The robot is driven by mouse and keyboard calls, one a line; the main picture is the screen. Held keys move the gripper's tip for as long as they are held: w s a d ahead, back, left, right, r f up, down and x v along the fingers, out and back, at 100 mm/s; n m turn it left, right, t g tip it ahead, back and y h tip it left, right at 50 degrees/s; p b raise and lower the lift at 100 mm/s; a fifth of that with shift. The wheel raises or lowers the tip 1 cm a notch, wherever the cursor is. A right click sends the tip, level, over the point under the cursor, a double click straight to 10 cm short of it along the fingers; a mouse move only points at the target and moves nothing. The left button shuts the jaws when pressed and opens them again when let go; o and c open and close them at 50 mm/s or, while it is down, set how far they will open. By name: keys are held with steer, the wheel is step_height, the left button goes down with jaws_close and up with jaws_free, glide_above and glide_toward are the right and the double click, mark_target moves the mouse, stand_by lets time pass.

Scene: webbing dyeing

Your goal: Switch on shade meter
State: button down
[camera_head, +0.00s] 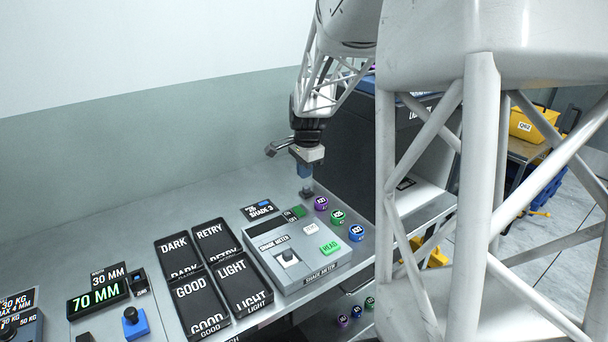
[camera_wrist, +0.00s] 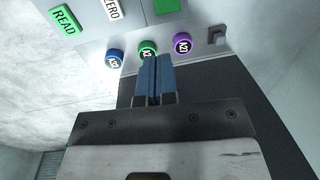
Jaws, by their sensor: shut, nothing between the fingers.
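The shade meter (camera_head: 313,262) is a pale grey box on the bench, with a dark display, a white ZERO button (camera_head: 311,229) and a green READ button (camera_head: 329,247). Part of it shows in the wrist view, with READ (camera_wrist: 65,20) and ZERO (camera_wrist: 111,10). Behind it are a small OFF label (camera_head: 291,215) and a green patch (camera_head: 299,211). A small grey switch-like block (camera_head: 307,193) stands farther back; it also shows in the wrist view (camera_wrist: 217,35). My gripper (camera_head: 304,172) is shut and empty above that block. Its blue fingertips (camera_wrist: 155,58) partly cover the green round piece.
Purple (camera_head: 321,203), green (camera_head: 338,216) and blue (camera_head: 356,232) round pieces stand right of the meter. Black trays marked DARK, RETRY, GOOD and LIGHT (camera_head: 234,280) lie to its left. A large dark cabinet (camera_head: 350,140) rises behind. Clear bench lies at back left.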

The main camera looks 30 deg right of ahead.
mark_target(297, 208)
stand_by(0.3)
steer(key=shift+w+a+r+t, duration=0.1)
steer(key=shift+w+t, duration=0.2)
steer(key=shift+w, duration=0.45)
steer(key=shift+f, duration=0.2)
steer(key=f, duration=0.4)
steer(key=w+f, duration=0.1)
steer(key=f, duration=0.4)
steer(key=w+f, duration=0.1)
steer(key=f, duration=0.3)
steer(key=shift+w+f, duration=0.1)
steer(key=shift+f, duration=0.15)
steer(key=shift+f, duration=0.1)
